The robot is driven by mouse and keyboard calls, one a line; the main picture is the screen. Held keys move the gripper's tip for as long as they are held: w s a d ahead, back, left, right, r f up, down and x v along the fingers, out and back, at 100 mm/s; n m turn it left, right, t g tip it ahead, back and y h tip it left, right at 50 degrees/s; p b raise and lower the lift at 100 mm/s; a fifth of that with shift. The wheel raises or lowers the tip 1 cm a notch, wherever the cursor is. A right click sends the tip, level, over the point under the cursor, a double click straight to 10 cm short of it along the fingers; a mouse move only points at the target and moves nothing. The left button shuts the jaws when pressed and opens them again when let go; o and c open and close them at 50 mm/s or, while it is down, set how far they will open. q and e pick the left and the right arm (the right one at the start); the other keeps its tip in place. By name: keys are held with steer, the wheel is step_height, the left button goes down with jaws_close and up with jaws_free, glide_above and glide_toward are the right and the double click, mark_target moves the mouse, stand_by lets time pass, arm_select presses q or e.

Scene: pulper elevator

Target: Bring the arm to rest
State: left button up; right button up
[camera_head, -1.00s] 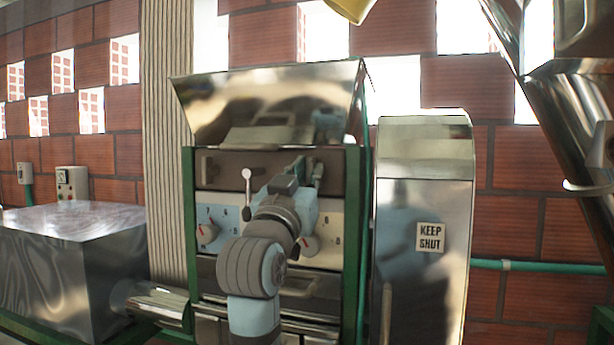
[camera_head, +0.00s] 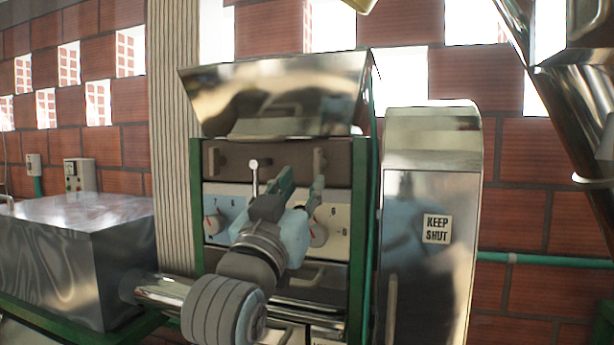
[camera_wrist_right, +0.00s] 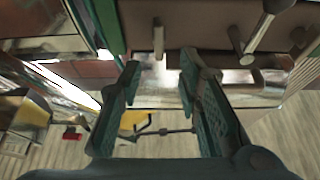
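My right gripper (camera_head: 302,184) is in front of the pulper's control panel (camera_head: 239,203) in the head view. Its two green fingers stand apart with nothing held between them. In the right wrist view the gripper (camera_wrist_right: 160,68) is open too, and a short grey peg (camera_wrist_right: 158,40) shows beyond the gap between the fingertips. I cannot tell whether a finger touches the panel. A lever with a round pale knob (camera_head: 254,163) stands up just left of the gripper. The gripper and wrist hide part of the panel and its right dial (camera_head: 318,235). My left gripper is not in view.
A metal cabinet with a "KEEP SHUT" sign (camera_head: 437,229) stands right of the machine. A steel box (camera_head: 75,245) is at the left. A sloped metal hood (camera_head: 280,95) overhangs the panel. The wrist view shows floor (camera_wrist_right: 275,130) below.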

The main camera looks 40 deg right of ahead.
steer(key=shift+w+d+f, duration=0.1)
steer(key=shift+d, duration=0.15)
